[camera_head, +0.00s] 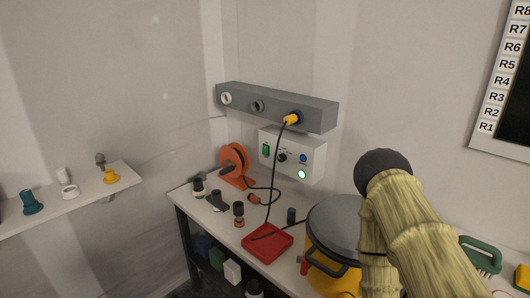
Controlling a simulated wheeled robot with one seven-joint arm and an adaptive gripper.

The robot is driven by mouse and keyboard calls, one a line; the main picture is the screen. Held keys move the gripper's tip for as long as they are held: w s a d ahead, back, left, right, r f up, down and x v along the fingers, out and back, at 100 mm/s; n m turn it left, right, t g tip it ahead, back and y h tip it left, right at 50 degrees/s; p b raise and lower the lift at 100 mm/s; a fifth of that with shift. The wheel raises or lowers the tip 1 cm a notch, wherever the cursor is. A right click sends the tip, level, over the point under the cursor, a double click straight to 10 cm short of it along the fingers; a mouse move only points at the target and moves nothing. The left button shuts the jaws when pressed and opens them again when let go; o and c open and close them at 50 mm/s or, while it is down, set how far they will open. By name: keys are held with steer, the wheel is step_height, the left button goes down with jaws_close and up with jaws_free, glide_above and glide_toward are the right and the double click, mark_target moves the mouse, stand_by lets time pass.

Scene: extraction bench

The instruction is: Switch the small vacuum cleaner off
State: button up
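A yellow drum with a grey lid (332,222) and a dark handle stands on the bench right of centre; it looks like the small vacuum cleaner. My arm, with straw-coloured links and a dark round joint, covers its right side. I cannot make out a switch on it. A white control box (311,147) on the wall behind has a green rocker (266,149), a dark knob (282,157), a blue button (303,158) and a lit green lamp (302,174). My gripper does not show in this view.
A grey socket rail (325,116) holds a yellow plug (292,119); its dark cable hangs to a red tray (268,244). An orange cable reel (235,164) and several small fittings stand on the bench's left part. A side shelf (50,209) is at left, a green-handled item (481,255) at right.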

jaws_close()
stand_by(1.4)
